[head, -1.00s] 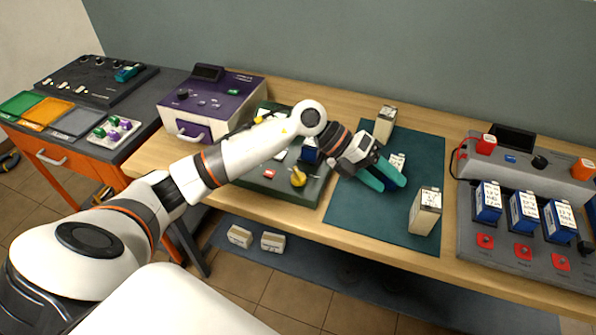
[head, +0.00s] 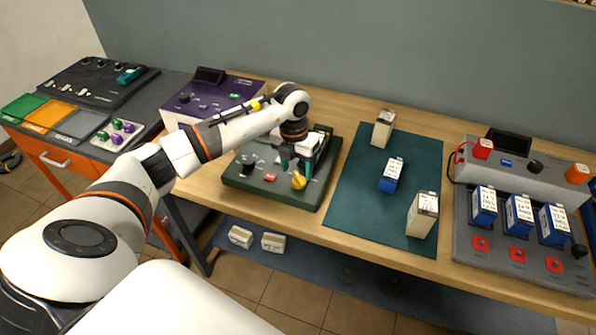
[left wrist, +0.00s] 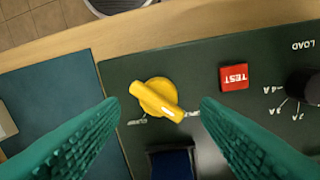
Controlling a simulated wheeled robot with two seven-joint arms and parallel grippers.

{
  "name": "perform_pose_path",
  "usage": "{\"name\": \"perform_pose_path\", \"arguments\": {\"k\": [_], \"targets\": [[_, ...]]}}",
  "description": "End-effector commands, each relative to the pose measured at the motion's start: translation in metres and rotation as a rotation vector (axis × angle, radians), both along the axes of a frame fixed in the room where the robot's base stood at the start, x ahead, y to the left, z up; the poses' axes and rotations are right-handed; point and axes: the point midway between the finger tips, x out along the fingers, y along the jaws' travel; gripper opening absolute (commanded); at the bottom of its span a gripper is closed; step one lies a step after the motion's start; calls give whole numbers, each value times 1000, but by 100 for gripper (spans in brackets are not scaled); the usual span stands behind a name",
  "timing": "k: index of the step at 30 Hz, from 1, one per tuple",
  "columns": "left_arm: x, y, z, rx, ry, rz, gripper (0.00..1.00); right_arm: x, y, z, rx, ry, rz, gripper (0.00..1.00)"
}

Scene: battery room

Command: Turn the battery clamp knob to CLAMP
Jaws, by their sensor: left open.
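The yellow clamp knob (head: 298,181) sits on the dark green tester panel (head: 262,187), near its front right corner. In the left wrist view the knob (left wrist: 157,98) has a bar lying diagonally, from upper left to lower right. Small printed labels stand by it; I cannot read them surely. My left gripper (head: 297,171) points down over the panel. In the left wrist view its teal fingers (left wrist: 155,112) are open, one on each side of the knob, not visibly touching it. A blue battery (left wrist: 172,163) shows partly beside the knob. My right gripper is not in view.
A red TEST button (left wrist: 233,77) and a black LOAD knob (left wrist: 303,87) share the panel. A teal mat (head: 350,205) to the right bears a blue battery (head: 391,175) and two beige ones. A purple device (head: 212,98) stands behind left; a grey charger (head: 470,240) is far right.

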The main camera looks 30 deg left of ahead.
Motion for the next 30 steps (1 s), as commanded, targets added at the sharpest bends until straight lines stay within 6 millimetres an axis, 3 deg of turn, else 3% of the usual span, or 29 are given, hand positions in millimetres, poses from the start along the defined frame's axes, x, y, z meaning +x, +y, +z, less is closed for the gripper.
{"name": "perform_pose_path", "arguments": {"k": [7,17,18,26,30], "targets": [[0,-3,-29,-1,1,-1,57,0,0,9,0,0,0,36],[0,-3,-35,-1,0,-2,57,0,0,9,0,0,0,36],[0,-3,-35,-1,0,-2,55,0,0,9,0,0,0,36],[0,-3,-34,-1,0,-1,13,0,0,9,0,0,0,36],[0,-3,-35,-1,1,-2,13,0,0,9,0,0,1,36]]}}
